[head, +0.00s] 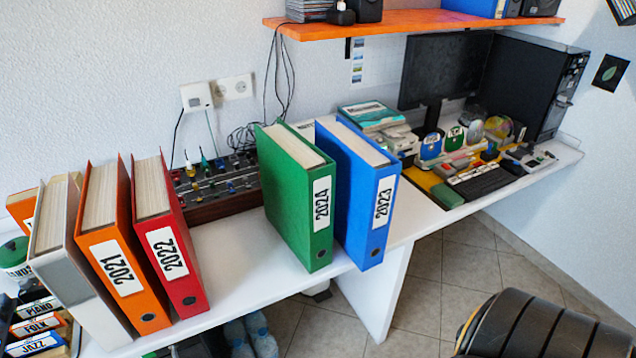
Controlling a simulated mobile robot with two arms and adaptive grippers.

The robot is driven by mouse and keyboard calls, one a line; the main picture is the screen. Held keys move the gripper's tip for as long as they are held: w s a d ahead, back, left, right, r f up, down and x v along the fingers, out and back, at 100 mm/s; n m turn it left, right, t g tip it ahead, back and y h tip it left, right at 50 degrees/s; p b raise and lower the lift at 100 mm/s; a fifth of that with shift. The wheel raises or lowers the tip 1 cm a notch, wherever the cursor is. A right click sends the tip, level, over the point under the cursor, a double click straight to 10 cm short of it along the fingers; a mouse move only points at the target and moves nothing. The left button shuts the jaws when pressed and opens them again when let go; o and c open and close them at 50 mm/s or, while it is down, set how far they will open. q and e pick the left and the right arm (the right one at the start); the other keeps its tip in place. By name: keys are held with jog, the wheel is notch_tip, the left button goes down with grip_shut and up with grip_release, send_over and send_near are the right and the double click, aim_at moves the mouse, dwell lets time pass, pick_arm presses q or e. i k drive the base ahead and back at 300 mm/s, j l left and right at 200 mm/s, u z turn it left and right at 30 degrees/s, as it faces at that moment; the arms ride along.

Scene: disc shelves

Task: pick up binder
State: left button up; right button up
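Several binders stand upright on the white desk. The green binder (299,196) labelled 2024 and the blue binder (357,191) labelled 2023 stand side by side near the middle. At the left, the red binder (169,237) labelled 2022 stands beside the orange binder (110,256) labelled 2021. A grey-white binder (68,264) stands left of these, its label not readable. Neither of my grippers shows in the head view, so I cannot tell where they are relative to the binders.
The white desk (236,259) is bare between the red and green binders. A mixer panel (214,184) lies behind. An orange shelf (405,22) hangs above. A monitor (441,70), computer tower (534,82) and keyboard (487,181) stand right. A black ridged object (540,328) fills the lower right.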

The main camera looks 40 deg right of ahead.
aim_at(367, 176)
jog(key=l+u, duration=0.15)
jog(key=l, duration=0.35)
jog(key=l+u, duration=0.15)
jog(key=l, duration=0.3)
jog(key=k+l+u, duration=0.15)
jog(key=l, duration=0.3)
jog(key=k+l+u, duration=0.15)
jog(key=l, duration=0.3)
jog(key=l+u, duration=0.15)
jog(key=l, duration=0.35)
